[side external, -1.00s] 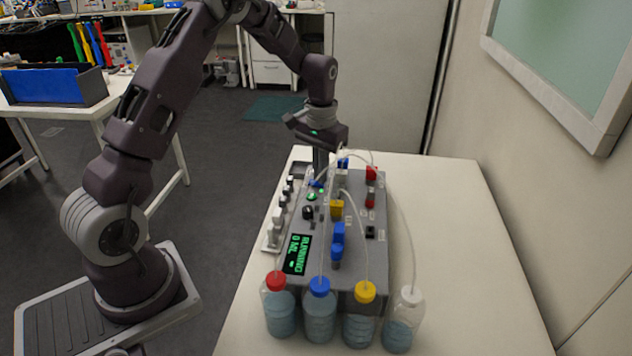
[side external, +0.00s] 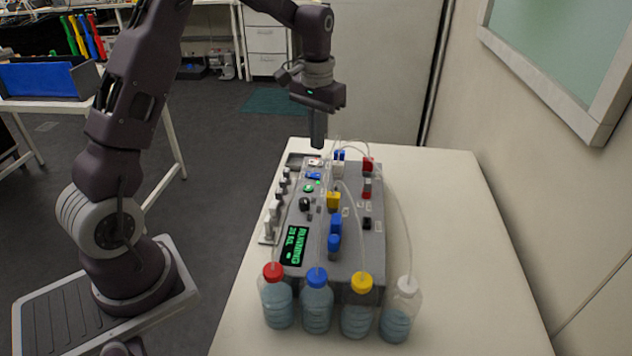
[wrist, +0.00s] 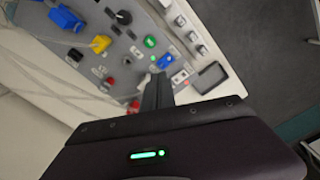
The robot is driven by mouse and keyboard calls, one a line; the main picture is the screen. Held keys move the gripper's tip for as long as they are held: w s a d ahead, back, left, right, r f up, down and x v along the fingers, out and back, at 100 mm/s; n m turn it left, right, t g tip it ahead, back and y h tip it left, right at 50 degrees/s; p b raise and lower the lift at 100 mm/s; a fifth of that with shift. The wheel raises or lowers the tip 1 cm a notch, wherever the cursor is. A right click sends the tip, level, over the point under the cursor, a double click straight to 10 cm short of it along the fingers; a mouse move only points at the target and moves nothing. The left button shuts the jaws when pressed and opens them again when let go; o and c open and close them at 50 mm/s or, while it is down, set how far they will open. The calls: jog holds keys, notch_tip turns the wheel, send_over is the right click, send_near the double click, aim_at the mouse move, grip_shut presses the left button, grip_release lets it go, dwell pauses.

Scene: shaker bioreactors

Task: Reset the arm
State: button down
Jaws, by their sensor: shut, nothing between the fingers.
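My gripper (side external: 318,143) is shut and empty, pointing down above the far end of the grey bioreactor panel. In the wrist view my gripper (wrist: 158,84) shows its fingers together over the panel, near the blue switch and a green-lit button. The fingers look apart from the panel.
Bottles with red (side external: 276,300), blue (side external: 317,305), yellow (side external: 358,310) and white (side external: 401,315) caps stand at the table's near edge, with tubes running to the box. The right side of the white table (side external: 450,240) is clear. A wall bounds it on the right.

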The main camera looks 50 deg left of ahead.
jog(key=s+d+r+m+t, duration=0.1)
jog(key=s+d+r+t, duration=0.1)
jog(key=s+d+r, duration=0.85)
jog(key=s+d+r+m+t, duration=0.1)
jog(key=s+d+m+t, duration=0.1)
jog(key=s, duration=1.5)
jog(key=shift+s+d+t, duration=0.15)
jog(key=shift+d+t, duration=0.55)
jog(key=shift+d, duration=0.05)
